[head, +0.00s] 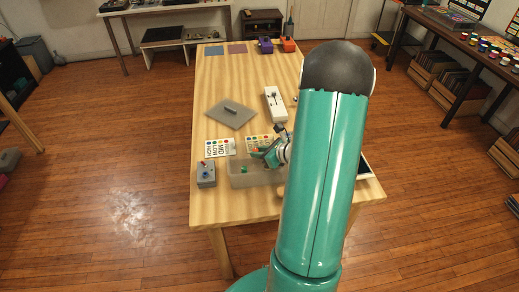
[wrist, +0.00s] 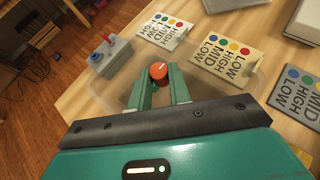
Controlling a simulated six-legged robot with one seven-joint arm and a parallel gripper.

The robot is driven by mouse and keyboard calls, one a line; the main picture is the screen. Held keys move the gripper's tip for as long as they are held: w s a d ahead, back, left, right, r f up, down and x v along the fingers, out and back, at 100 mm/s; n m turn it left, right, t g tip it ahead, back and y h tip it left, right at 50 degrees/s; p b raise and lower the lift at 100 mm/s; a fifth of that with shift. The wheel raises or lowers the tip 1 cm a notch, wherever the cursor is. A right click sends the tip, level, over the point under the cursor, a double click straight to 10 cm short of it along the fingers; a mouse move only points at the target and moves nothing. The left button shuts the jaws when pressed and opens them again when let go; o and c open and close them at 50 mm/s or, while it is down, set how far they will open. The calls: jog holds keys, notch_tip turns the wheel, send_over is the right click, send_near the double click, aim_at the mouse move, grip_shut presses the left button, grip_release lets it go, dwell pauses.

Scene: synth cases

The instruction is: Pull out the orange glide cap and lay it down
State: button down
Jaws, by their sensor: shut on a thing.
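The orange cap (wrist: 159,71) is round and sits between the tips of my gripper's green fingers (wrist: 161,82) in the wrist view. My gripper is shut on it. In the head view my gripper (head: 263,153) is over the far side of a translucent bin (head: 237,181), and only a small orange-red spot shows at its tips. The bin also shows faintly under the fingers in the wrist view. I cannot tell whether the cap touches anything below.
A grey box (head: 206,176) with red and blue knobs stands left of the bin. Label cards (head: 220,147) lie behind it. Bare wood (head: 215,78) lies beyond the mat.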

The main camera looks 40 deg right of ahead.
jog(key=c, duration=1.2)
grip_release()
jog(key=v, duration=1.3)
jog(key=shift+s+r, duration=0.2)
jog(key=shift+s, duration=0.15)
